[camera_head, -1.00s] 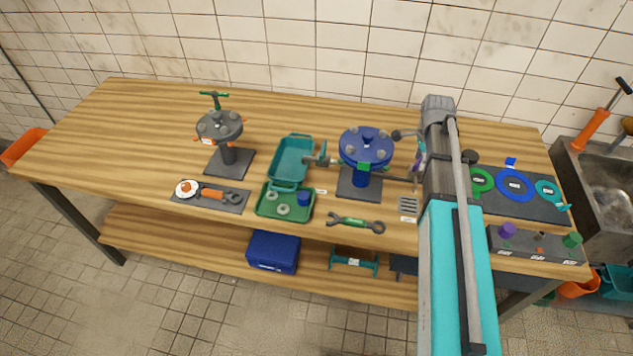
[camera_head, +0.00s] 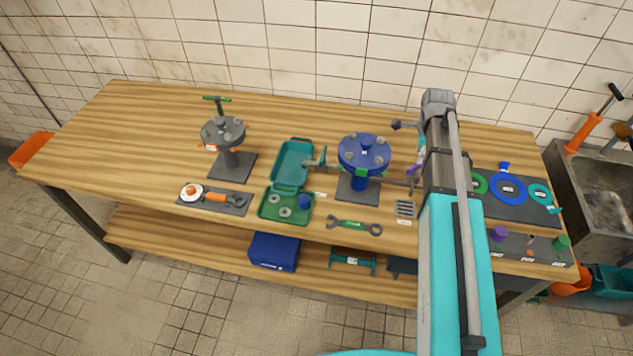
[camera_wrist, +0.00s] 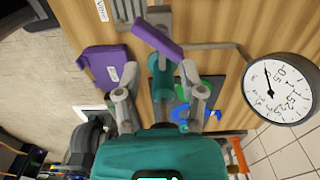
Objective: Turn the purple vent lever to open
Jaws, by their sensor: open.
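The purple vent lever (camera_wrist: 157,40) shows in the wrist view as a slanted purple bar near grey pipework, just beyond my fingertips. In the head view a purple piece (camera_head: 414,169) shows beside the blue flanged valve (camera_head: 363,153), partly hidden by my arm. My gripper (camera_wrist: 158,75) is open, its two grey fingers apart, with nothing between them that I can see held. The lever lies ahead of the gap; contact cannot be told.
A round pressure gauge (camera_wrist: 282,90) stands right of my fingers. A control box (camera_head: 529,247) and coloured rings (camera_head: 508,187) lie right of my arm. The table's left end is clear.

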